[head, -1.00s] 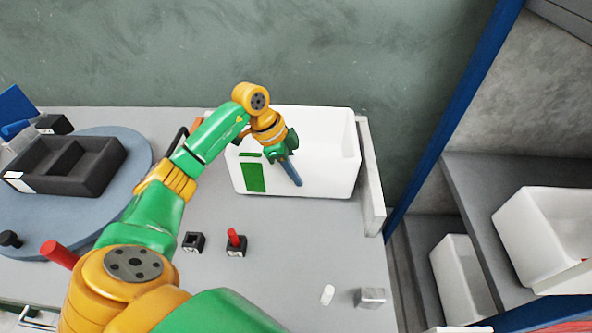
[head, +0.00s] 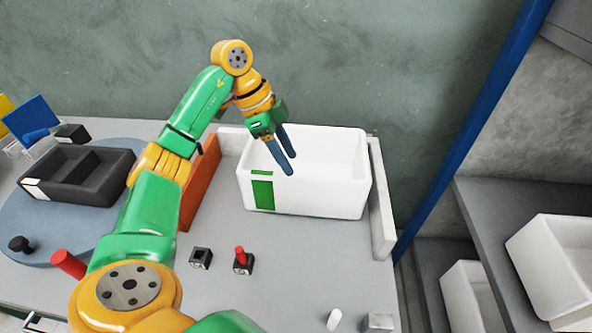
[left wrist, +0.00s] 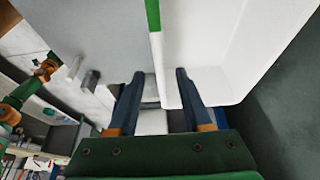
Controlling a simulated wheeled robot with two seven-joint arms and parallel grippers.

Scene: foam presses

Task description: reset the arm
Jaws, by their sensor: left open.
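My left arm (head: 152,205) is green and orange and reaches up from the bottom left of the head view. My left gripper (head: 287,160) has two dark blue fingers and is open. It hangs over the front left part of the white bin (head: 325,195), with its fingers pointing down in front of the bin's inside. In the left wrist view the open fingers (left wrist: 160,76) are apart with no object held between them, near the bin's wall and green label. Part of my right arm (left wrist: 22,94) shows at the left of that view; its jaws are too small to read.
A black divided tray (head: 100,190) sits on a round blue-grey turntable (head: 60,225) at left. Small black blocks, one with a red peg (head: 240,252), stand on the grey table (head: 290,270). An orange panel (head: 200,180) stands behind my arm. Shelves with white bins (head: 560,265) are at right.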

